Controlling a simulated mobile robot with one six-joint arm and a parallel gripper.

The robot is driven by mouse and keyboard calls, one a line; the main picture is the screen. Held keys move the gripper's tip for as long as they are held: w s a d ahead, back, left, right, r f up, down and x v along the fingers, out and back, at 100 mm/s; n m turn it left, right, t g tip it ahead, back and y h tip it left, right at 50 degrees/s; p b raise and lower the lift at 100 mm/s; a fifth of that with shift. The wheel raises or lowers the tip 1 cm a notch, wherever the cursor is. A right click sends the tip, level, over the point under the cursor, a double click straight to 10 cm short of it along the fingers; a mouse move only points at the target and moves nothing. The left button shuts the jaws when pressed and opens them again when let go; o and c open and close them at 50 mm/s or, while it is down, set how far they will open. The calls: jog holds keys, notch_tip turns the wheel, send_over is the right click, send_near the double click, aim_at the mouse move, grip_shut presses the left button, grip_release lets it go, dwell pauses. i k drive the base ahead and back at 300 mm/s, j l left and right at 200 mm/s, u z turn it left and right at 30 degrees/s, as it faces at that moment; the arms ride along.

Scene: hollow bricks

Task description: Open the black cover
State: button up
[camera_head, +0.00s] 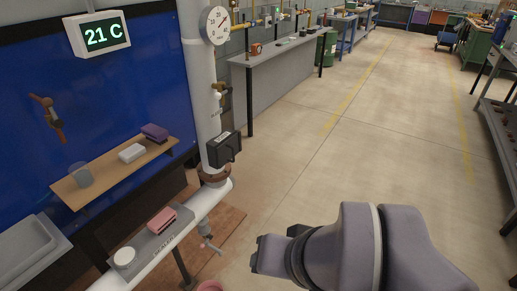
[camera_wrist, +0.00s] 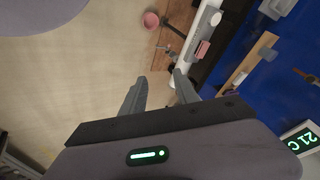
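The black cover (camera_head: 224,149) is a dark box on the upright white pipe (camera_head: 199,80) in the head view. It sits low on the pipe, above a brown flange, and looks closed. I cannot make it out in the wrist view. My gripper (camera_wrist: 160,76) shows two grey fingers apart with nothing between them. In the head view my arm is at the bottom, right of the pipe and clear of the cover; the fingers cannot be told apart there.
A round gauge (camera_head: 215,25) and a yellow valve line sit higher on the pipe. A wooden shelf (camera_head: 105,178) with small items stands out from the blue panel. A grey ledge (camera_head: 148,247) holds a pink block (camera_head: 161,220).

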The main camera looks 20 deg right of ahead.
aim_at(227, 151)
jog(key=i+l+u, duration=0.1)
jog(key=i, duration=0.4)
jog(key=i+l+u, duration=0.1)
jog(key=i+l, duration=0.3)
jog(key=i, duration=0.1)
